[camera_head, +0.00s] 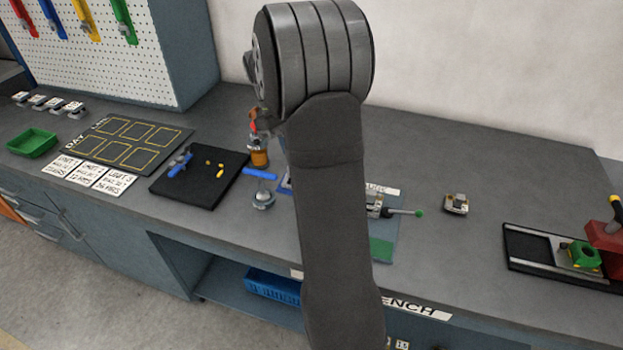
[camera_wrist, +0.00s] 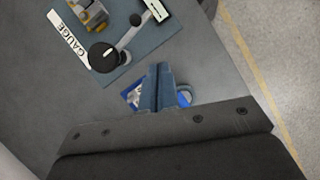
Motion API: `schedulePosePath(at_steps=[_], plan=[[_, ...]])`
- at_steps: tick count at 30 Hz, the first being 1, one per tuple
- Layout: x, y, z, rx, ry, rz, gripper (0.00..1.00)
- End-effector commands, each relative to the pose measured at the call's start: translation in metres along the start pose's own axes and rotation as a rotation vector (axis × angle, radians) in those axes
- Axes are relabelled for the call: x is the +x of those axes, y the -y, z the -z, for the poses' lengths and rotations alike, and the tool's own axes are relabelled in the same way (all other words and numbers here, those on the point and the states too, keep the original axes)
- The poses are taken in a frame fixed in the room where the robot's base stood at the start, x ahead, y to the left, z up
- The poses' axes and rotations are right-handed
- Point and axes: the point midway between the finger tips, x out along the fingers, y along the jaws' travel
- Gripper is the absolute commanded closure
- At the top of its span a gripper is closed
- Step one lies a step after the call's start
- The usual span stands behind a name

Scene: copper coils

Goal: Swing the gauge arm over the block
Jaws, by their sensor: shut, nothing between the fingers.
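The gauge stands on a blue-grey plate, whose bare part shows in the wrist view (camera_wrist: 150,42), beside a white GAUGE label (camera_wrist: 68,38). Its round dark pivot (camera_wrist: 103,57) carries a light arm (camera_wrist: 125,38) that slants up and right to a dark knob. A grey and yellow piece (camera_wrist: 92,13), possibly the block, sits left of the arm, which is not over it. In the head view my own arm hides much of the gauge; a rod with a green tip (camera_head: 419,213) sticks out right. My gripper (camera_wrist: 158,70) is shut and empty, apart from the gauge, below it in the wrist view.
A picture card (camera_wrist: 131,95) and a blue round item (camera_wrist: 184,97) lie by my fingers in the wrist view.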

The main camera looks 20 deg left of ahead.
Motion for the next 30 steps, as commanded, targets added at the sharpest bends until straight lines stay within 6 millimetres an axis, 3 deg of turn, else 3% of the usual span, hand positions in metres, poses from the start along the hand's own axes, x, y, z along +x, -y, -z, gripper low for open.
schedulePosePath(at_steps=[4, 8, 14, 24, 30], plan=[[-0.022, 0.004, 0.017, -0.115, 0.011, -0.133, 1.00], [-0.024, 0.004, 0.020, -0.144, 0.017, -0.167, 1.00], [0.003, 0.000, 0.019, -0.144, 0.019, -0.164, 1.00], [0.075, -0.012, 0.018, -0.143, 0.019, -0.163, 1.00], [0.079, -0.017, -0.010, -0.140, 0.015, -0.165, 1.00]])
